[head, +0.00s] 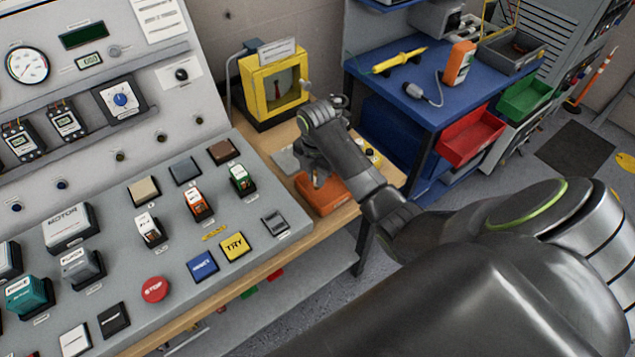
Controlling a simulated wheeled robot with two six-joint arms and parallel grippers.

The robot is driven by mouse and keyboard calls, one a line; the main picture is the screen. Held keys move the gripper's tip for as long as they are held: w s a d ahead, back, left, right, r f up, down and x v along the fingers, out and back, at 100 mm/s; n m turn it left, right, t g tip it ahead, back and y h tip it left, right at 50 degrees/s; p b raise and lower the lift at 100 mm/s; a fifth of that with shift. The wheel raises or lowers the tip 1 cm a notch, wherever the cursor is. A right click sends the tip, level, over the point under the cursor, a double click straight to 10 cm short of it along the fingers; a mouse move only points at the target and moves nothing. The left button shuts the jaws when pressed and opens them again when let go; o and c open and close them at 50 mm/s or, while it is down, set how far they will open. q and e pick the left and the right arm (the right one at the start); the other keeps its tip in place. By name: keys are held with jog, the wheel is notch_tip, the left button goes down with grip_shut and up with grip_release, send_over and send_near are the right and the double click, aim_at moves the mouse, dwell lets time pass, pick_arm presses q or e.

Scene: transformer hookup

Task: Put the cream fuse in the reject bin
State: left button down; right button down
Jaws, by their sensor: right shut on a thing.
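My right gripper (318,180) points down over a low orange-red thing (342,196) on the wooden bench, at the upper middle of the head view. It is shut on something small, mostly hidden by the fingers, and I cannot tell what. A whitish fuse-like block (150,232) stands in a dark holder on the sloped console; I cannot tell if it is the cream fuse. No bin is clearly marked as reject: a red bin (470,137) and a green bin (526,98) hang at the blue cart, right of my gripper. My left gripper is out of view.
The grey console (120,270) with buttons and orange and green blocks fills the left. A yellow box (248,92) with a sign stands behind my gripper. The blue cart (445,97) carries a yellow probe and an orange meter. Floor lies between bench and cart.

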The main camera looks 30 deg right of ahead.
notch_tip(320, 180, down, 3)
jog(key=shift+d+f, duration=0.1)
jog(key=shift+f, duration=0.3)
jog(key=shift+f, duration=0.1)
jog(key=c, duration=1.3)
grip_release()
notch_tip(320, 180, up, 8)
jog(key=shift+f+b, duration=0.25)
jog(key=shift+b, duration=0.2)
notch_tip(320, 180, up, 4)
jog(key=p, duration=0.2)
jog(key=shift+f+p, duration=0.2)
jog(key=shift+p, duration=0.15)
jog(key=shift+r+p, duration=0.65)
